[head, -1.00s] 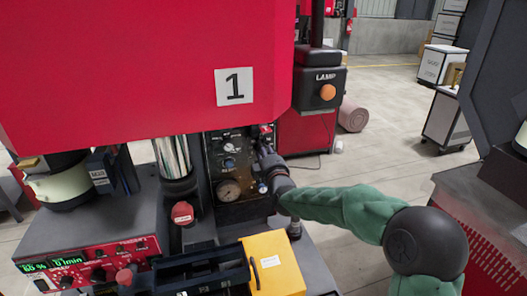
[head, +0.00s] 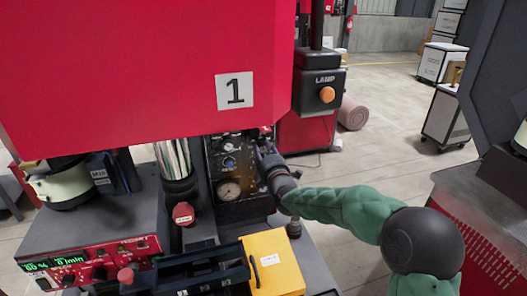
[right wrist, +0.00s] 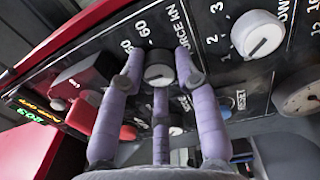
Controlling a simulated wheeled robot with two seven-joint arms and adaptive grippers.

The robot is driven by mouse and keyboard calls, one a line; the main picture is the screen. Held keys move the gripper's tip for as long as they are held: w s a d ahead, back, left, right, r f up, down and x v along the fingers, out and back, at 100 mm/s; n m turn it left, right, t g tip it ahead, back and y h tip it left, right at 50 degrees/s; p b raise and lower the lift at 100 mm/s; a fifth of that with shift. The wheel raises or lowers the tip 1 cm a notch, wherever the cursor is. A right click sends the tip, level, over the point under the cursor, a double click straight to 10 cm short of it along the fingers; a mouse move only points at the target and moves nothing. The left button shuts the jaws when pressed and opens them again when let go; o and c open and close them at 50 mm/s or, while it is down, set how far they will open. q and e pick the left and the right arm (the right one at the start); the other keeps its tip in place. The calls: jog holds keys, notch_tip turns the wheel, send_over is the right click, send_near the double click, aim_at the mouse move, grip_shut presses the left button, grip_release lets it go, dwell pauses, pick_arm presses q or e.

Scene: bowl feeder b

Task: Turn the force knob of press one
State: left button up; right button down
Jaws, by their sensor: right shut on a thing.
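Press one is the red machine with the "1" plate (head: 234,89) in the head view. Its dark control panel (head: 235,204) sits below the red housing. The force knob (right wrist: 158,72) is a round grey knob by the "FORCE KN" lettering in the right wrist view. My right gripper (right wrist: 160,76) has purple fingers on both sides of this knob and one below it, shut on it. In the head view my right gripper (head: 264,158) is at the panel's right edge, and the knob is hidden there. My left gripper is not in view.
A second numbered knob (right wrist: 257,36) and a gauge (right wrist: 300,92) lie to the right on the panel. A red button (right wrist: 83,112) is at left. A yellow box (head: 273,262) stands below my right arm.

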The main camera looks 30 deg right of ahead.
jog(key=shift+f+n, duration=0.1)
jog(key=shift+n, duration=0.2)
jog(key=c, duration=0.9)
grip_release()
jog(key=shift+s, duration=0.1)
jog(key=v, duration=1.1)
jog(key=shift+s, duration=0.4)
